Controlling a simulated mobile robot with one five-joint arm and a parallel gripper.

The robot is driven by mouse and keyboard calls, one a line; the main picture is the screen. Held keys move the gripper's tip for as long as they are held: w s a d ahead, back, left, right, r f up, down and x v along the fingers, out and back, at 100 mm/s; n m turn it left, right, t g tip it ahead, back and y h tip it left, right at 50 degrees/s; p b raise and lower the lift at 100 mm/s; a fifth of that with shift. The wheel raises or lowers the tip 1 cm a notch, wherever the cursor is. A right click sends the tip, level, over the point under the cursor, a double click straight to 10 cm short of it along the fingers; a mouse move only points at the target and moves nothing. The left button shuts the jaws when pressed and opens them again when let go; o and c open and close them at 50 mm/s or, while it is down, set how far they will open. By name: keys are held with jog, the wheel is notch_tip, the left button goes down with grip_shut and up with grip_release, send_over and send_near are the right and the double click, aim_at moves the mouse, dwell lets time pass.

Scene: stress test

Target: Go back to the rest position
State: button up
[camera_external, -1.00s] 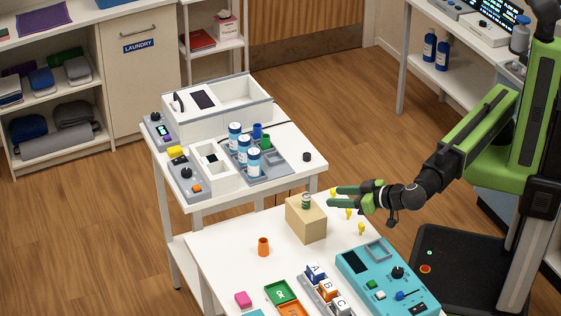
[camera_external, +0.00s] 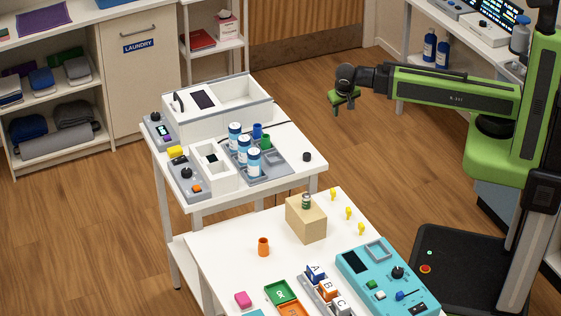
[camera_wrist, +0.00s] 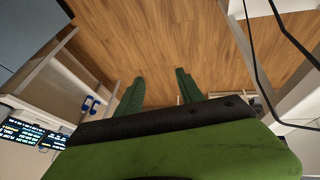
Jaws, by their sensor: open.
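My gripper (camera_external: 343,100) is at the end of my raised green arm, above the floor and higher than the tables. In the wrist view its two green fingers (camera_wrist: 158,92) are spread apart with only wooden floor between them, so it is open and empty. A small green vial (camera_external: 306,201) stands upright on a tan block (camera_external: 306,222) on the front white table, well below and left of my gripper. My gripper touches nothing in view.
The front white table (camera_external: 215,249) holds a teal panel (camera_external: 375,262), yellow pegs (camera_external: 348,213) and an orange cup (camera_external: 264,246). The rear table (camera_external: 298,190) carries white-capped bottles and devices. A shelf with blue bottles (camera_external: 430,48) stands behind my arm. Open floor lies between.

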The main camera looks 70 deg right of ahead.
jog(key=s+a+f+n+g+y, duration=0.1)
jog(key=s+a+f+n+y, duration=0.1)
jog(key=s+a+n+y, duration=0.3)
jog(key=a+n, duration=0.1)
jog(key=n, duration=0.3)
jog(key=shift+f, duration=0.25)
